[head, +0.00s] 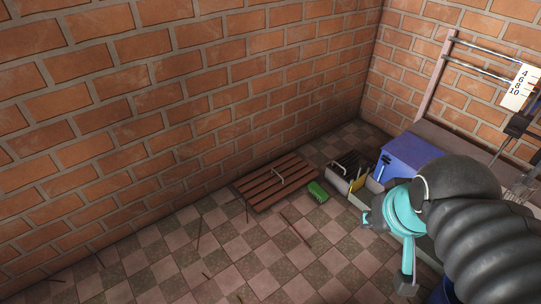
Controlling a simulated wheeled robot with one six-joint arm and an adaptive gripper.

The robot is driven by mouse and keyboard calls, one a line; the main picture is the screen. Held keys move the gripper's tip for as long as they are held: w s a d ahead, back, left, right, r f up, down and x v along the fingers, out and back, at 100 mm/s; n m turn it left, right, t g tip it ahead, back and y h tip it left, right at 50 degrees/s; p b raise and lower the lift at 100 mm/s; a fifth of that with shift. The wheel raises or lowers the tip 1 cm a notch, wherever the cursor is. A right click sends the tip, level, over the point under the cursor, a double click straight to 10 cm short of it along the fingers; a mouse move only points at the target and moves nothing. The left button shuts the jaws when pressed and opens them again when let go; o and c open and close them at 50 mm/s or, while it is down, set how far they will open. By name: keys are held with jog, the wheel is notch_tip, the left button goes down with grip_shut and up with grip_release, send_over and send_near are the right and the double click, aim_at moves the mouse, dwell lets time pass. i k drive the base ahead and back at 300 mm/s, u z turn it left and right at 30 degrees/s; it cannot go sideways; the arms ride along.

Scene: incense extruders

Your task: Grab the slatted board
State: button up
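The slatted board (264,191) lies flat on the tiled floor near the foot of the brick wall, in the middle of the head view. It has reddish-brown parallel slats with gaps between them and a pale metal handle on top. My gripper (387,252) is at the lower right, with teal fingers and grey tips spread apart. It is empty and well to the right of the board, not touching it. Part of the gripper is hidden behind my black ribbed arm.
A small green object (318,192) lies close to the board's right end. Grey containers (338,184) and a blue box (408,152) stand further right. Thin dark sticks (296,231) lie scattered on the floor. The floor (225,255) in front is otherwise mostly clear.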

aim_at(263, 205)
jog(key=u, duration=0.6)
jog(key=i, duration=1.65)
jog(key=u, duration=0.65)
